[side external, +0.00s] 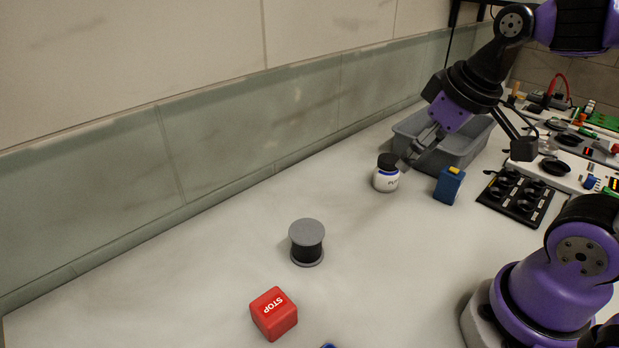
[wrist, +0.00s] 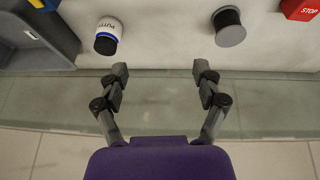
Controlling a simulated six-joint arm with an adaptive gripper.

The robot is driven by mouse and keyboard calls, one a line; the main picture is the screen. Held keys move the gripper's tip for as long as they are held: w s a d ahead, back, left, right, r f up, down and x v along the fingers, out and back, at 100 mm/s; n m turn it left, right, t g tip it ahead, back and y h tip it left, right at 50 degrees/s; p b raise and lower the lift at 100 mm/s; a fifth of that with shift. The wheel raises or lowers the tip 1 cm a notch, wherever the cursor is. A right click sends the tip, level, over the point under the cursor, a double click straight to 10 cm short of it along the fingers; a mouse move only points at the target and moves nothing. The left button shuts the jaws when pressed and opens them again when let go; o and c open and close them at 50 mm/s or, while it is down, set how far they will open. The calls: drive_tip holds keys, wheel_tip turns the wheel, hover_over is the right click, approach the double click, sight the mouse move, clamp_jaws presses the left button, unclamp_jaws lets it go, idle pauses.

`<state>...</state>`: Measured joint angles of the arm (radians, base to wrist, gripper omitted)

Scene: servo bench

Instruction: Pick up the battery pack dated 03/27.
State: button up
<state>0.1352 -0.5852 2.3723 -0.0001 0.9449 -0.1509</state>
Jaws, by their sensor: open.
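A blue block with a yellow top (side external: 448,187), which looks like a battery pack, stands on the bench in front of the grey bin in the side view. Its yellow and blue edge shows at the top left of the wrist view (wrist: 44,4). No date is legible on it. Another small blue bit (side external: 328,346) is cut off at the bottom of the side view; I cannot tell what it is. My gripper (wrist: 160,72) is open and empty, near the wall and behind the white jar. It also shows in the side view (side external: 416,152), apart from the blue block.
The white putty jar (side external: 386,175) with black lid stands left of the block. The grey bin (side external: 478,152) is behind it, a black tray (side external: 515,197) to its right. A grey spool (side external: 307,242) and red STOP cube (side external: 273,313) stand nearer. The left bench is clear.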

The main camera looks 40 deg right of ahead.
drive_tip(key=w+d+g, duration=0.2)
drive_tip(key=d, duration=0.6)
drive_tip(key=g, duration=0.2)
hover_over(454, 169)
drive_tip(key=shift+n, duration=0.4)
wheel_tip(454, 169, down, 5)
drive_tip(key=shift+r, duration=0.15)
drive_tip(key=shift+g+y, duration=0.3)
drive_tip(key=f, duration=0.4)
drive_tip(key=shift+s+d+f, duration=0.1)
drive_tip(key=shift+d+f, duration=0.15)
drive_tip(key=shift+f, duration=0.1)
drive_tip(key=f, duration=0.6)
drive_tip(key=shift+a, duration=0.3)
drive_tip(key=shift+r, duration=0.1)
clamp_jaws()
